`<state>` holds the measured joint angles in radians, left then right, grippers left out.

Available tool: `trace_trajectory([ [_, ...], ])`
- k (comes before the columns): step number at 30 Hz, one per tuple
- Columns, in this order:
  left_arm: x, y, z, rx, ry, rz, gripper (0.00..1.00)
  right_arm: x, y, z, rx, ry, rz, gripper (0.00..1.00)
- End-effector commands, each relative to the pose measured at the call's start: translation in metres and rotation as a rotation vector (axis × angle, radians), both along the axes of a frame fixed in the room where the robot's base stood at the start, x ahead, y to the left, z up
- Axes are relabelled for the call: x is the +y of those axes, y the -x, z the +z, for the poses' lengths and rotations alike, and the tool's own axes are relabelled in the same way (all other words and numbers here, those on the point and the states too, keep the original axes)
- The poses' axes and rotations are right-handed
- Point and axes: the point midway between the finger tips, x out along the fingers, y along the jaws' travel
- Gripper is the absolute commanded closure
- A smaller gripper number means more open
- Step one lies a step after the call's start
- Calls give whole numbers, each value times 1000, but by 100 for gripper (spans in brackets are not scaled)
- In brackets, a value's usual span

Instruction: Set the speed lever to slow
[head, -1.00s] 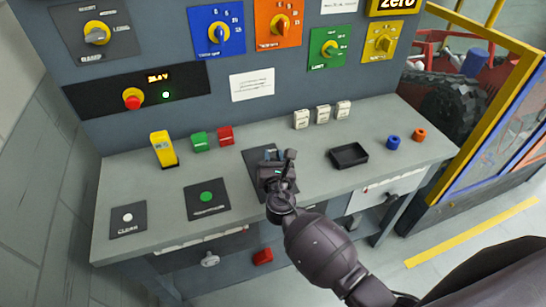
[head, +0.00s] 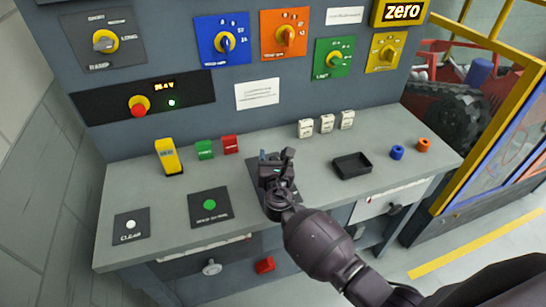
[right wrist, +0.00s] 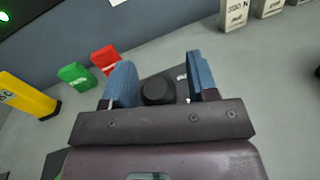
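The speed lever seems to be the black round knob (right wrist: 158,91) on a dark plate (right wrist: 180,72), seen in the right wrist view. My right gripper (right wrist: 160,80) has its two blue fingers apart, one on each side of the knob. A gap shows between the knob and the right finger; I cannot tell whether the left finger touches it. In the head view my right gripper (head: 277,160) is over the dark plate (head: 257,178) and hides the lever. The plate's lettering is mostly covered and unreadable. My left gripper is out of view.
Green (head: 204,150) and red (head: 230,144) blocks and a yellow device (head: 168,156) stand left of the plate. A black tray (head: 352,166) lies to the right, with white blocks (head: 327,123) behind. A green button plate (head: 209,206) lies front left. The panel (head: 190,115) rises behind.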

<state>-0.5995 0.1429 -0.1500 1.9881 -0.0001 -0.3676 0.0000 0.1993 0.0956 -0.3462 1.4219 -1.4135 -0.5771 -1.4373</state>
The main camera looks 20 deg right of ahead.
Motion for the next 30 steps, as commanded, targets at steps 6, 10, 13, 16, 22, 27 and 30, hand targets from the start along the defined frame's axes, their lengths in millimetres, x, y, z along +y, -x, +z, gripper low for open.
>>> trace_trajectory([
  [6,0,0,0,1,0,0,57,0,4,0,-1,1,0,47],
  [10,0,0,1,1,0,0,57,3,19,0,0,1,0,47],
  [13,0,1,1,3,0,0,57,6,35,-1,1,0,-1,47],
  [16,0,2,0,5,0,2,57,10,54,-1,1,0,-1,47],
  [22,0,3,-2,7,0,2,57,17,85,-1,1,-1,0,47],
  [27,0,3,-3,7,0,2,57,20,101,0,0,0,0,47],
  [30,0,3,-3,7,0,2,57,21,105,0,0,1,0,47],
])
